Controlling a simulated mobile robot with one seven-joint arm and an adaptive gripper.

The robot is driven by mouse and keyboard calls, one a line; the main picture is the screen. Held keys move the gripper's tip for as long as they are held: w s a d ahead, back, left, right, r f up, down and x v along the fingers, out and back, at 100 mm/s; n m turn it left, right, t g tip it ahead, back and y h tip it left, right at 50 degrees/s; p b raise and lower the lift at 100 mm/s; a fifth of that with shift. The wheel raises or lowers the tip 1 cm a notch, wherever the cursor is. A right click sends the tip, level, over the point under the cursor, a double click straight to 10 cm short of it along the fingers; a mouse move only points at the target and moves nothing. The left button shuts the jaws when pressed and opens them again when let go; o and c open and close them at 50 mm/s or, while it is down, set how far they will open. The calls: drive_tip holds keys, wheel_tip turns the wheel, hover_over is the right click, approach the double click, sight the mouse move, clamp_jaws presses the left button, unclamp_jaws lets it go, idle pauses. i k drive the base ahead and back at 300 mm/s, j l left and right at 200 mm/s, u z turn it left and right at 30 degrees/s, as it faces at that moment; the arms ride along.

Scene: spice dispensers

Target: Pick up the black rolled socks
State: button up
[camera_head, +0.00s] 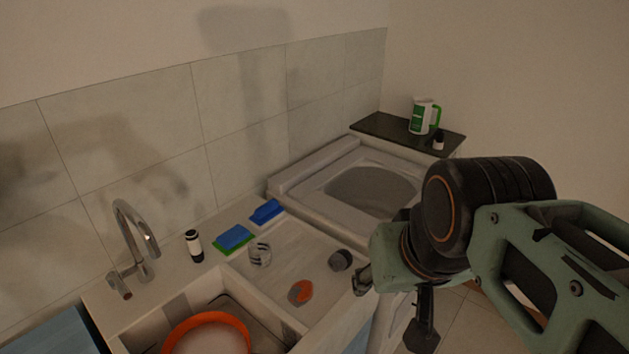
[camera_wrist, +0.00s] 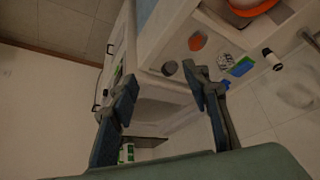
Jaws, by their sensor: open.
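The black rolled socks (camera_head: 341,259) look like a small dark grey, rounded bundle on the right part of the light counter beside the sink. They also show in the wrist view (camera_wrist: 169,68), as a small dark lump between the directions of the two fingertips, nearer the right one. My gripper (camera_head: 391,303) is open, to the right of the socks in the head view, with nothing seen between its fingers. In the wrist view my gripper (camera_wrist: 159,75) has its fingers spread wide, and the socks lie beyond them. I cannot tell the exact gap.
An orange-and-grey item (camera_head: 301,292), a glass (camera_head: 260,254) and blue sponges (camera_head: 234,237) lie near the socks. A dark bottle (camera_head: 194,245) and faucet (camera_head: 133,235) stand left. The sink holds an orange-rimmed bowl (camera_head: 207,325). A white-green jug (camera_head: 421,118) stands behind.

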sight(341, 259)
drive_tip(key=i+l, duration=0.2)
drive_tip(key=l, duration=0.15)
drive_tip(key=i+l, duration=0.25)
drive_tip(key=l, duration=0.15)
drive_tip(key=i+l, duration=0.2)
drive_tip(key=l, duration=0.15)
drive_tip(key=i+l, duration=0.2)
drive_tip(key=l, duration=0.15)
drive_tip(key=i+l+u, duration=0.1)
drive_tip(key=u, duration=1)
drive_tip(key=k+l+u, duration=0.1)
drive_tip(key=l+u, duration=0.2)
drive_tip(key=u, duration=0.15)
drive_tip(key=k+l+u, duration=0.1)
drive_tip(key=l+u, duration=0.15)
drive_tip(key=u, duration=0.15)
drive_tip(key=i+j+u, duration=0.1)
drive_tip(key=i+j, duration=0.15)
drive_tip(key=j, duration=0.1)
